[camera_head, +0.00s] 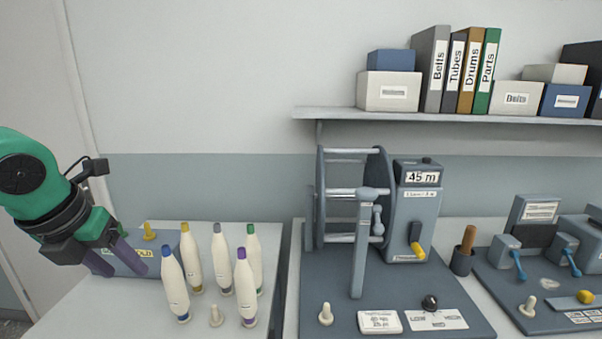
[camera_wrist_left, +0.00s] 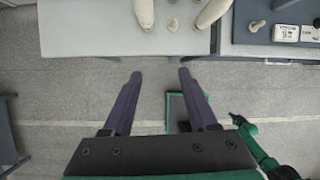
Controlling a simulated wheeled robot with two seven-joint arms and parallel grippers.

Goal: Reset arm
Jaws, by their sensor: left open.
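My left gripper (camera_head: 115,260) comes in from the left in the head view, green and black with purple fingers. It is in front of a grey-blue tray or box (camera_head: 150,262) at the left end of the table. In the left wrist view the two fingers (camera_wrist_left: 158,78) are spread with nothing between them, over the floor beside the table edge. A green part of mine shows at the lower right of that view.
Several white bobbins with coloured tips, one purple (camera_head: 245,288), stand on the left table (camera_head: 95,305). A winding machine (camera_head: 415,210) stands on the middle bench. A shelf (camera_head: 440,116) with boxes and binders hangs above. A brown-handled tool stands in a dark cup (camera_head: 462,262).

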